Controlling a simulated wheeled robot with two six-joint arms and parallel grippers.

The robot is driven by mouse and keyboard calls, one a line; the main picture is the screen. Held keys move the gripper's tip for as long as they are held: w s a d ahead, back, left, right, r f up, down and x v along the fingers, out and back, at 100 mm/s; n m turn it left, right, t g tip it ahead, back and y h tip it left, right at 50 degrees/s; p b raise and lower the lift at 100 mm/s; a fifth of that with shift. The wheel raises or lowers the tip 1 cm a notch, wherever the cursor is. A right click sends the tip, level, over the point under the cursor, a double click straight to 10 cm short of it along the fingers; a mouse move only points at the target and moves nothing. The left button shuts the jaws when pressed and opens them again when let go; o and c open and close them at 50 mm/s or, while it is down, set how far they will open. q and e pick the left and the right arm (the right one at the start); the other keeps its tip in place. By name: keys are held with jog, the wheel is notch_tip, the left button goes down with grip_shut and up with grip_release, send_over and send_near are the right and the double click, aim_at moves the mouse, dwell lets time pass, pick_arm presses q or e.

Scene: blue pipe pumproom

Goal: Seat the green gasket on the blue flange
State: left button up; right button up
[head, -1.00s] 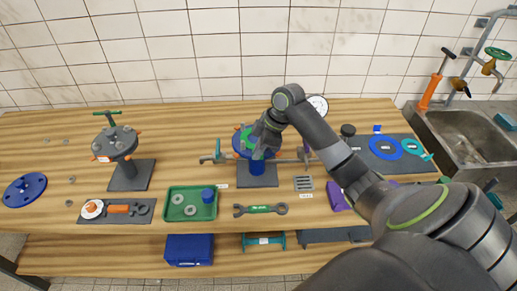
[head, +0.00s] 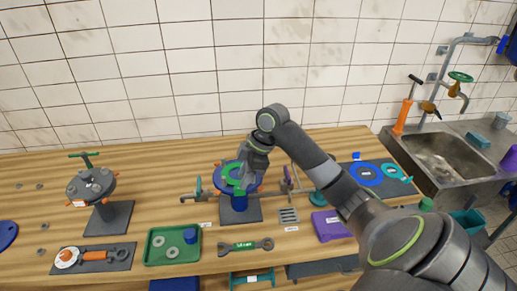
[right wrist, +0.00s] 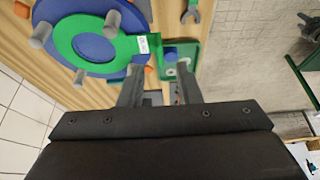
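The blue flange (head: 228,163) stands upright on a dark base in the middle of the bench, with pegs around its rim. In the right wrist view the flange (right wrist: 42,58) fills the upper left. The green gasket ring (right wrist: 64,44) lies over its face inside the ring of pegs, its white-labelled tab pointing toward the tray. I cannot tell whether it lies fully flat. In the head view the gasket (head: 234,171) is partly hidden by my right gripper (head: 245,183). My left gripper is out of view.
A green tray (head: 152,257) with washers and a wrench (head: 246,246) lie in front of the flange. A second flange stand (head: 92,184) is at left. Blue and teal rings lie on a dark mat (head: 393,185) at right, before the sink (head: 447,160).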

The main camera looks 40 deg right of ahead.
jog(key=b+v, duration=0.2)
jog(key=v, duration=1.1)
jog(key=shift+r, duration=0.1)
